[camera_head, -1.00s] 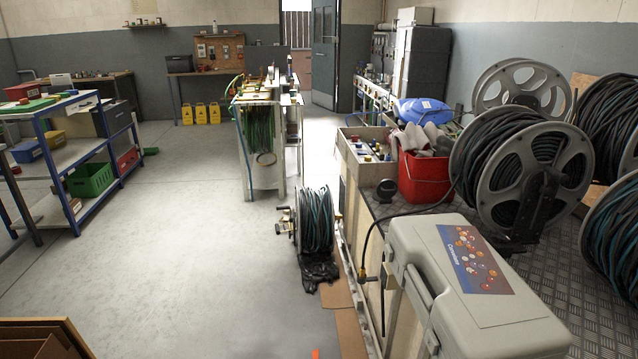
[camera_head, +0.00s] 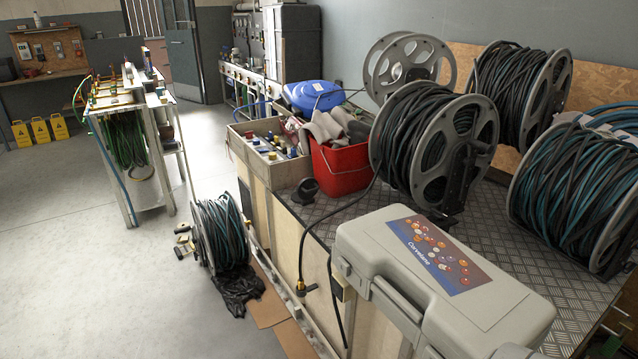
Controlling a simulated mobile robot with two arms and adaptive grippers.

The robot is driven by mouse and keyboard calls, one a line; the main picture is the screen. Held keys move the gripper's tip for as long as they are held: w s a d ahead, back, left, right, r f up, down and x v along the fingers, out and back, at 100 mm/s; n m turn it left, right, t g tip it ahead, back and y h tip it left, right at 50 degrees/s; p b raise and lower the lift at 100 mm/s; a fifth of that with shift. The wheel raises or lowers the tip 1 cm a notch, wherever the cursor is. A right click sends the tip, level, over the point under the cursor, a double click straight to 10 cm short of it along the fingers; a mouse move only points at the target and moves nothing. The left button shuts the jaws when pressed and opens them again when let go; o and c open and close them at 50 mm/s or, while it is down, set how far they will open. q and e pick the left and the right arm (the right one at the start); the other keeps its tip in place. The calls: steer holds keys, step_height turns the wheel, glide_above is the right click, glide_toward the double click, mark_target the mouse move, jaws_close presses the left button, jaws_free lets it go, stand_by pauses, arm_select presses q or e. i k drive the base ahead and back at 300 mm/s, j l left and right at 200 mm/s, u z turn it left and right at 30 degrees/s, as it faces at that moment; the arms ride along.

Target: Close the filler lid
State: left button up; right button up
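I cannot pick out a filler lid for certain. A small black round piece (camera_head: 308,190) stands at the left edge of the metal-plated bench, beside the red bucket; I cannot tell whether it is a lid or whether it is open. A grey case (camera_head: 445,285) with a printed label on its top sits at the front of the bench, and its top looks shut. Neither of my grippers is in view.
The bench (camera_head: 340,216) carries several hose reels (camera_head: 433,145), a red bucket (camera_head: 340,167) and a parts box (camera_head: 268,157). Another reel (camera_head: 220,235) stands on the floor against the bench. A hose cart (camera_head: 125,150) stands farther back. The floor (camera_head: 80,270) at left is open.

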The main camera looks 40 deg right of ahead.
mark_target(308, 187)
steer(key=i+l+z, duration=0.1)
steer(key=i+z, duration=0.75)
steer(key=i+j+z, duration=0.25)
steer(key=i+z, duration=0.15)
